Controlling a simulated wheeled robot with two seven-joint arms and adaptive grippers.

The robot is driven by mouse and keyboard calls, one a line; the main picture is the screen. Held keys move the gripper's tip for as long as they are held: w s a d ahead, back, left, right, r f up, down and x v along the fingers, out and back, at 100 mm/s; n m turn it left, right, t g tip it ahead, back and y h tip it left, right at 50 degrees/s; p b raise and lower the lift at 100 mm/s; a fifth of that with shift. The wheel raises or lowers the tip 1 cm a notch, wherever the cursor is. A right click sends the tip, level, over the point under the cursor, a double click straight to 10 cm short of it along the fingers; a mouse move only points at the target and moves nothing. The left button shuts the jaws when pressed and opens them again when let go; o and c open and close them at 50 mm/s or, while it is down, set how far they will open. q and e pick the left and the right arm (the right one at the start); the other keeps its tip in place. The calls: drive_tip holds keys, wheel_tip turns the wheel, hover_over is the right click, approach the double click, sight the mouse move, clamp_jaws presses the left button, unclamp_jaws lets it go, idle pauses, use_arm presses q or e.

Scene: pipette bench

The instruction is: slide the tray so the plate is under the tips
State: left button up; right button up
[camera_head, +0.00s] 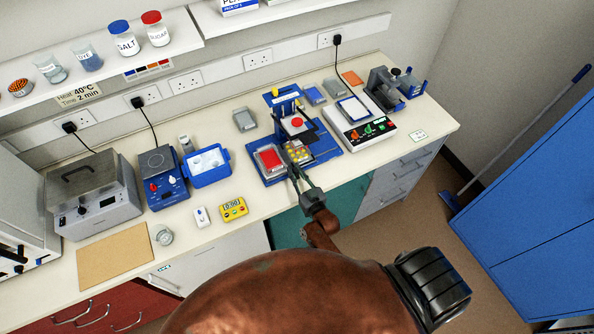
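A blue pipetting station (325,149) stands on the bench near the middle of the head view. Its upright blue frame (283,97) is at the back, with a red round part (297,122) on it. On the station's front are a block with a red top (270,159) at left and a plate with yellowish wells (298,152) beside it. My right gripper (296,174) reaches in from the front, its thin fingers at the front edge by the plate. Whether they touch or grip anything is too small to tell. The tips are not clearly visible. My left gripper is out of view.
A white device with coloured knobs (360,128) stands close right of the station. A blue tub (207,166), a yellow timer (234,209) and a blue heater (162,178) are to the left. Bench top between timer and station is clear. A shelf with jars (124,42) hangs above.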

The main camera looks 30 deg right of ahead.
drive_tip(key=o, duration=0.4)
drive_tip(key=shift+a, duration=0.3)
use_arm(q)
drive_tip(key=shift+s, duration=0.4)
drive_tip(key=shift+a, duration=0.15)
use_arm(e)
drive_tip(key=shift+d, duration=0.15)
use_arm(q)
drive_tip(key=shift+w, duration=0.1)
use_arm(e)
drive_tip(key=s, duration=1.2)
